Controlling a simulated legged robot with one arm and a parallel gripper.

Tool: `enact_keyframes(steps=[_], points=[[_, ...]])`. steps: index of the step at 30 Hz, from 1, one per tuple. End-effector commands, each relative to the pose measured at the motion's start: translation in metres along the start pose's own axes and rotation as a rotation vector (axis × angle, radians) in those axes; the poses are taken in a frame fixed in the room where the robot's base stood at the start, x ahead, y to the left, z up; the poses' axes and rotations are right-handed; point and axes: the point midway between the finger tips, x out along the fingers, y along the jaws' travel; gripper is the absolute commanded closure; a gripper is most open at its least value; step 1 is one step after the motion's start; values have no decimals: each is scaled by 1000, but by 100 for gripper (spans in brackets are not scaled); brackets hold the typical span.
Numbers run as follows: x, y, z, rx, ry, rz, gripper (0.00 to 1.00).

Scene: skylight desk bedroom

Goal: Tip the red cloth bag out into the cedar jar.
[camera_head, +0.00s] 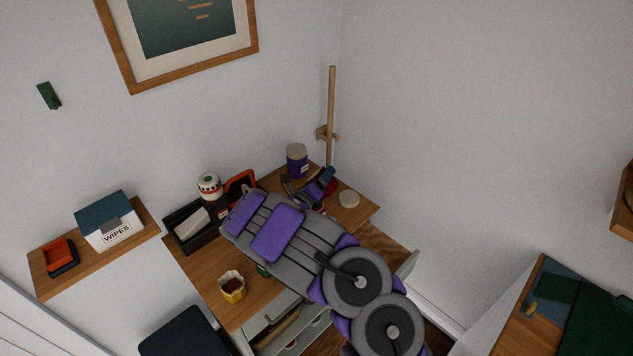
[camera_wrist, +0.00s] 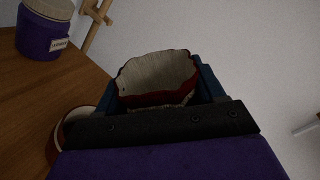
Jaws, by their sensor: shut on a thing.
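My gripper (camera_head: 318,188) is over the back right of the desk, mostly behind my arm in the head view. In the wrist view its blue fingers (camera_wrist: 165,98) are shut on the sides of the red cloth bag (camera_wrist: 182,98). The bag's mouth is open, showing a pale lining; its contents cannot be made out. In the head view only a bit of red shows by the fingers. A reddish-brown round vessel with a pale rim (camera_wrist: 62,135) is left of the gripper, partly hidden. No readable label marks it as the cedar jar.
A purple labelled jar with a pale lid (camera_head: 297,161) stands at the desk's back, also in the wrist view (camera_wrist: 42,32). A pale round disc (camera_head: 348,199) lies to the right. A yellow bag (camera_head: 232,287) and a black tray (camera_head: 189,228) are left of my arm.

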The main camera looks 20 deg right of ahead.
Motion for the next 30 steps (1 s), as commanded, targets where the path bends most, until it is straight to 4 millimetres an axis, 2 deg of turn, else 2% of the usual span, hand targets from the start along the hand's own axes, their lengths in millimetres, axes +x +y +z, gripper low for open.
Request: enact_keyframes(steps=[4,18,24,30], points=[[1,2,-6,188,0,-1,60],[-2,5,2,743,-5,-2,60],[0,3,3,869,1,0,60],[-1,3,5,908,0,1,60]])
